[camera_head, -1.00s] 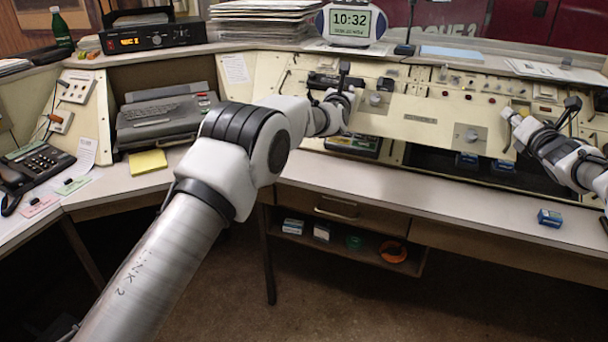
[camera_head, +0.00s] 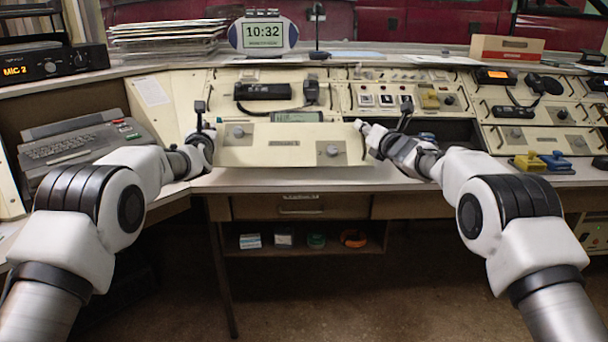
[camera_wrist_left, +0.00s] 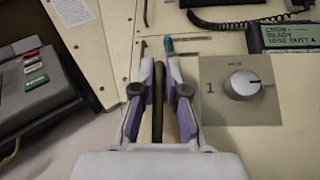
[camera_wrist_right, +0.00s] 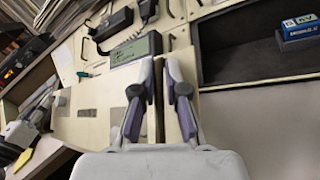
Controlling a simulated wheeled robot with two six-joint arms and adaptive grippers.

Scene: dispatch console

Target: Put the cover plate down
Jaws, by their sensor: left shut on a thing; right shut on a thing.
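The cover plate (camera_head: 285,155) is a cream panel with a knob near each end. It is in front of the console, left of the dark open bay (camera_head: 445,132), with its lower edge close to the desk surface; I cannot tell whether it touches. My left gripper (camera_head: 211,136) is shut on its left end, and my right gripper (camera_head: 364,129) is shut on its right end. In the left wrist view the left fingers (camera_wrist_left: 158,100) are closed beside the plate's knob (camera_wrist_left: 242,84). In the right wrist view the right fingers (camera_wrist_right: 160,98) grip the plate's edge (camera_wrist_right: 145,140).
A typewriter-like keyboard unit (camera_head: 80,148) stands left of my left gripper. Behind the plate are a black handset (camera_head: 262,91) and a small display (camera_head: 297,117). A blue box (camera_wrist_right: 308,30) lies in the bay. Yellow and blue connectors (camera_head: 540,161) sit at the right.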

